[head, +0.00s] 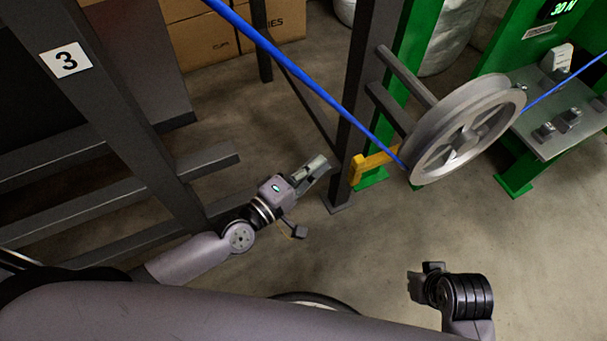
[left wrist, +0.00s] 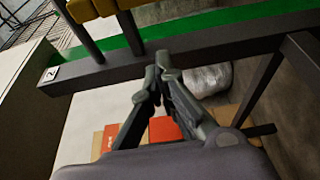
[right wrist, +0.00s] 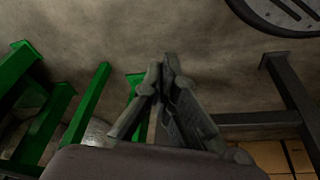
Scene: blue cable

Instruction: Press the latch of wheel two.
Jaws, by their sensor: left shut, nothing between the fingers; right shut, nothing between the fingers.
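A grey spoked wheel (head: 468,130) stands at the right in the head view, with the blue cable (head: 300,75) meeting its lower left rim. A yellow latch (head: 372,162) sticks out left of the wheel, beside a dark post. My left gripper (head: 322,164) is shut and empty, left of the latch and apart from it. In the left wrist view, its closed fingertips (left wrist: 158,82) lie below a dark beam with a "2" label (left wrist: 54,72). A yellow part (left wrist: 92,8) is cut off at the top there. My right gripper (head: 416,284) is shut and empty, low above the floor; its fingertips (right wrist: 167,75) meet in the right wrist view.
A dark post with a "3" label (head: 66,61) and rails stand at the left. A green frame (head: 520,60) and a grey panel with switches (head: 565,125) are at the right. Cardboard boxes (head: 210,40) are at the back. Floor between the grippers is clear.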

